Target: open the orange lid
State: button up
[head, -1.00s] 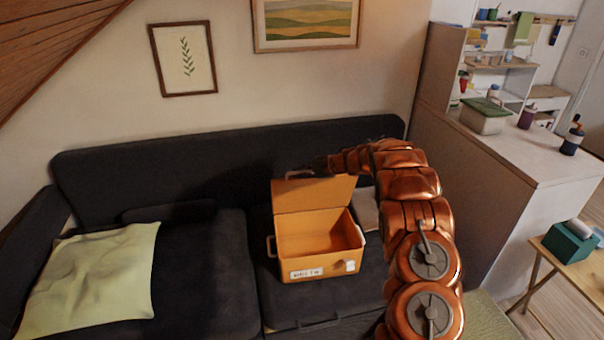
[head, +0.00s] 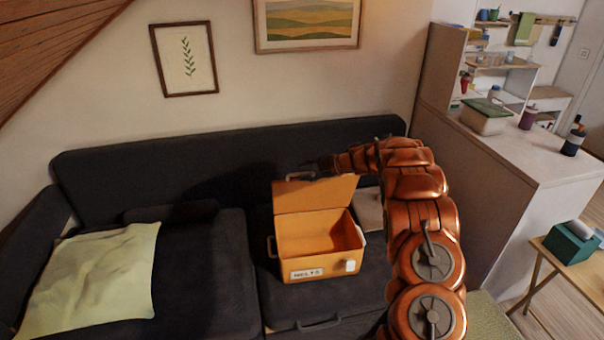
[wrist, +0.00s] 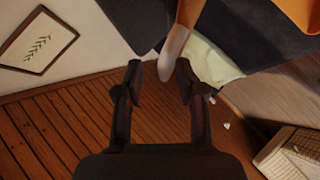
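The orange box (head: 318,262) sits on the dark sofa, its inside open to view and looking empty. Its orange lid (head: 315,195) stands up at the back edge, raised well clear of the opening. My gripper (head: 305,173) is dark and small at the lid's top edge, partly hidden there. In the wrist view my gripper (wrist: 162,74) has its two fingers apart. A pale grey piece (wrist: 173,50) beside the orange lid (wrist: 189,12) lies between or just beyond the fingertips; I cannot tell if it touches them.
A pale yellow pillow (head: 95,280) lies on the sofa (head: 200,275) at left. A light object (head: 370,210) lies right of the box, partly behind my arm. A white partition (head: 500,190) stands at right. Framed pictures (head: 184,58) hang on the wall behind.

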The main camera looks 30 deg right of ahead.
jog(key=v, duration=1)
jog(key=shift+a, duration=0.15)
